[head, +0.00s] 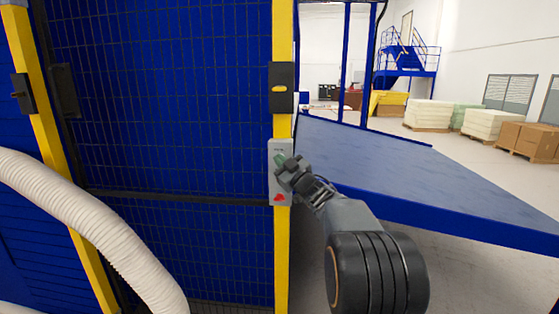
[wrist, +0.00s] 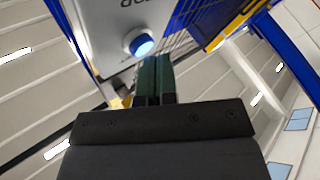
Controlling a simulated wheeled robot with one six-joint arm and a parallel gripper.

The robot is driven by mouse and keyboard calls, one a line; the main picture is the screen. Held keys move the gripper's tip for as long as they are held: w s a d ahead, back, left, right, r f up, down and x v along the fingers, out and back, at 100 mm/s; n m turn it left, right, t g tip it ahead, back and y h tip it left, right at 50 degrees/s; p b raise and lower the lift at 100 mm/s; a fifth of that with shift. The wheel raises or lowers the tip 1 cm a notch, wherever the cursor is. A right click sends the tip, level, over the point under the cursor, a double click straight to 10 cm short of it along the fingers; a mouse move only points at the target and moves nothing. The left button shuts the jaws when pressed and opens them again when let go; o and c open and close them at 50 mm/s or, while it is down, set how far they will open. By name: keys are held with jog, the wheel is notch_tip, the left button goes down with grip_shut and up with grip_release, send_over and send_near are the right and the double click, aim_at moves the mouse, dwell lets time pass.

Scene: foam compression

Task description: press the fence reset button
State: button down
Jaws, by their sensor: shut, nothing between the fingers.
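A grey control box (head: 275,186) is fixed to the yellow post in the head view, with a red button (head: 279,198) low on it. My gripper (head: 282,160) is in front of the upper part of the box and hides some of it. In the wrist view a round button lit pale blue-white (wrist: 140,44) sits on the pale box face (wrist: 105,35). My gripper (wrist: 153,60) is shut and empty, its green fingertips just beside and below the lit button. I cannot tell whether they touch it.
A blue mesh fence door (head: 170,110) with a black latch (head: 282,88) on the yellow post is left of the box. A long blue-edged table (head: 420,180) lies to the right. A white ribbed hose (head: 100,235) curves at lower left.

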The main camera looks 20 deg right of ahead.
jog(key=shift+w+d, duration=0.1)
jog(key=shift+w, duration=0.05)
jog(key=shift+w+d, duration=0.1)
jog(key=shift+w, duration=0.05)
dwell(0.4)
jog(key=shift+s+a+b, duration=0.2)
jog(key=shift+s+b, duration=0.15)
jog(key=shift+b, duration=0.05)
jog(key=s+a+b, duration=0.3)
jog(key=s, duration=0.2)
dwell(0.4)
